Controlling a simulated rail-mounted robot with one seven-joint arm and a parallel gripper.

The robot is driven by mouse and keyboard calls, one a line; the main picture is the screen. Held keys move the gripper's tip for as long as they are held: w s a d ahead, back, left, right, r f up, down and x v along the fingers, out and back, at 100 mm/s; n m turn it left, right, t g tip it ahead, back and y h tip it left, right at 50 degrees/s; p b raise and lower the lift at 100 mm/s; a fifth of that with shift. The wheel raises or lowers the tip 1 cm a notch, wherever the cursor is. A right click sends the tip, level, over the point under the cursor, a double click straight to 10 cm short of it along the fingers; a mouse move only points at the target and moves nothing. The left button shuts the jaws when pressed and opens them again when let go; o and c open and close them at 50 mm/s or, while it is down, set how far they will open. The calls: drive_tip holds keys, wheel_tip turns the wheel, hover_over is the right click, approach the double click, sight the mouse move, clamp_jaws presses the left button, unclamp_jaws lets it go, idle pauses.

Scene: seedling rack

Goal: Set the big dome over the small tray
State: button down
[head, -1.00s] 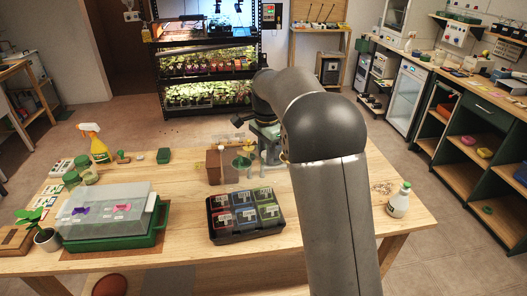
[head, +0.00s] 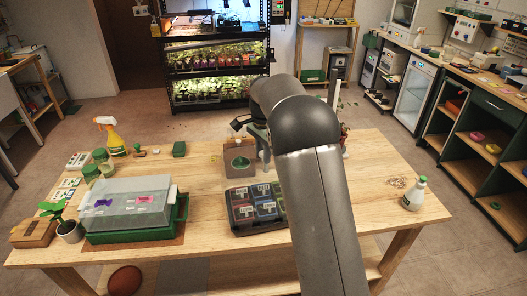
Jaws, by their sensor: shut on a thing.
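A black tray (head: 238,231) with several labelled, coloured pots stands mid-table, partly behind my arm. At the left a clear dome (head: 120,215) with purple and pink pieces sits over a green tray (head: 183,212); I cannot tell if this is the big dome. My gripper (head: 246,150) is behind the black tray, largely hidden by my arm. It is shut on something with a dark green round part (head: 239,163). A faint see-through outline seems to surround that part, but its shape is unclear.
A spray bottle (head: 110,135), jars (head: 91,175), a green block (head: 179,149) and a potted seedling (head: 69,230) stand at the left. A white bottle (head: 415,193) stands at the right. The table right of my arm is mostly clear.

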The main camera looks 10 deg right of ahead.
wheel_tip(320, 180, down, 10)
drive_tip(key=b, duration=0.5)
idle(0.5)
drive_tip(key=shift+r, duration=0.1)
drive_tip(key=c, duration=1.1)
unclamp_jaws()
wheel_tip(320, 180, up, 17)
drive_tip(key=shift+f+b, duration=0.1)
drive_tip(key=shift+b, duration=0.25)
drive_tip(key=shift+r, duration=0.35)
